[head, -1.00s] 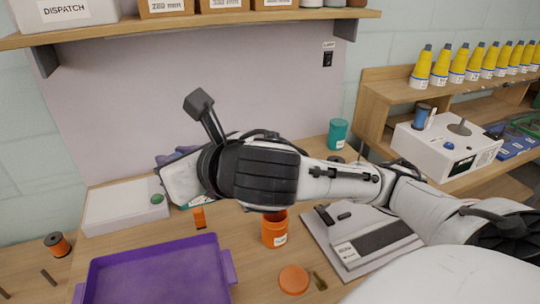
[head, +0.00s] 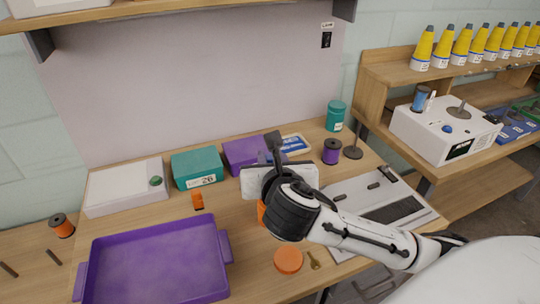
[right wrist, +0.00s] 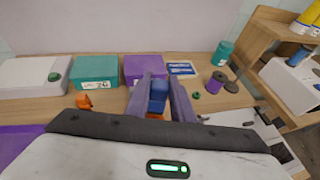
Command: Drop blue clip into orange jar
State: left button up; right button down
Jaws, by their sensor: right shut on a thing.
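My right gripper (right wrist: 161,82) is shut on the blue clip (right wrist: 158,93), which shows between its two grey-purple fingers in the right wrist view. In the head view the right hand (head: 278,182) hangs over the orange jar (head: 262,212) and hides most of it. A bit of orange (right wrist: 154,116) shows below the clip between the fingers; the clip looks to be above the jar, but I cannot tell the exact height. The jar's round orange lid (head: 288,259) lies flat on the table in front. My left gripper is not in view.
A purple tray (head: 155,262) fills the front left. Behind stand a white box (head: 125,187), a teal box (head: 197,168), a purple box (head: 240,154) and a small orange object (head: 197,200). A purple spool (head: 331,151), teal jar (head: 335,116) and grey device (head: 390,212) are at right.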

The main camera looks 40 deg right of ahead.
jog(key=shift+f+b, duration=0.65)
jog(key=shift+f, duration=0.25)
jog(key=shift+f+b, duration=1.5)
jog(key=shift+f, duration=0.3)
jog(key=c, duration=1.1)
grip_release()
